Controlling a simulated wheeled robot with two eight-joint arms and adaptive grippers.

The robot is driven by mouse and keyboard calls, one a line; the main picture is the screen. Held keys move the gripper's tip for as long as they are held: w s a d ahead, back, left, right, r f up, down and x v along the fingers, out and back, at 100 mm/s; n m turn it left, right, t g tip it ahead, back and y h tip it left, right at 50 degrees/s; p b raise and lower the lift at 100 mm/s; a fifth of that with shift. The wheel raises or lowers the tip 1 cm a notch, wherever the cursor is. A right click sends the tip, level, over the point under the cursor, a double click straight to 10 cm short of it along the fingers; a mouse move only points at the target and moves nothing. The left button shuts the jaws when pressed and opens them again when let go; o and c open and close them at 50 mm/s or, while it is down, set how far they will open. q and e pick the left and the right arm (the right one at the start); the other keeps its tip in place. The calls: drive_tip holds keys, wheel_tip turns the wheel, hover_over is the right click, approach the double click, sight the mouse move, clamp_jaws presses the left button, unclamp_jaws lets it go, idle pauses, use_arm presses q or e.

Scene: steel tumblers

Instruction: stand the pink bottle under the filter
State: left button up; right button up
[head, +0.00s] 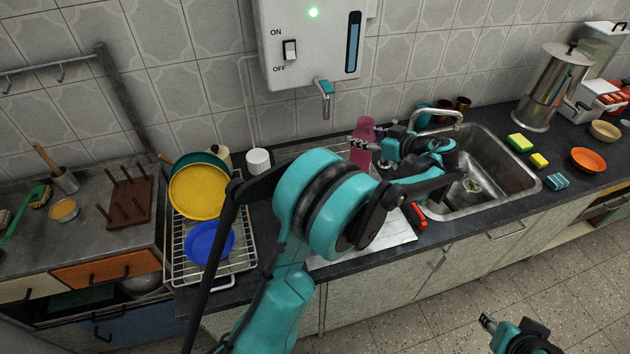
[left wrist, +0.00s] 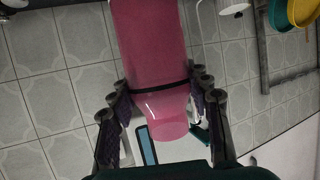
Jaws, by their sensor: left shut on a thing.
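The pink bottle (head: 364,129) looks upright in the head view, to the right of the filter's spout (head: 326,92). Its lower part is partly hidden by my gripper and arm. My left gripper (head: 366,146) is shut on it; in the left wrist view the fingers are on both sides of the bottle (left wrist: 150,50), near a dark band. I cannot tell whether its base touches the counter. The white filter (head: 318,42) hangs on the wall with an ON/OFF switch and a lit green light. My right gripper (head: 487,322) is low at the right, away from the counter.
The sink (head: 510,180) with its faucet (head: 437,118) is right of the bottle. A white cup (head: 258,160) stands left of the spout. A dish rack (head: 180,262) holds plates further left. Sponges and an orange bowl (head: 588,160) are right of the sink.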

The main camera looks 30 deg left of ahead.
use_arm(q)
drive_tip(key=s+a+f+b, duration=0.1)
drive_tip(key=a+f+b, duration=0.4)
drive_tip(key=a+f, duration=0.6)
drive_tip(key=shift+a+b, duration=0.35)
drive_tip(key=shift+b, duration=0.05)
drive_tip(key=shift+s+r, duration=0.1)
drive_tip(key=shift+s, duration=0.05)
drive_tip(key=o, duration=1.6)
drive_tip(key=shift+f, duration=0.2)
drive_tip(key=shift+c, duration=0.2)
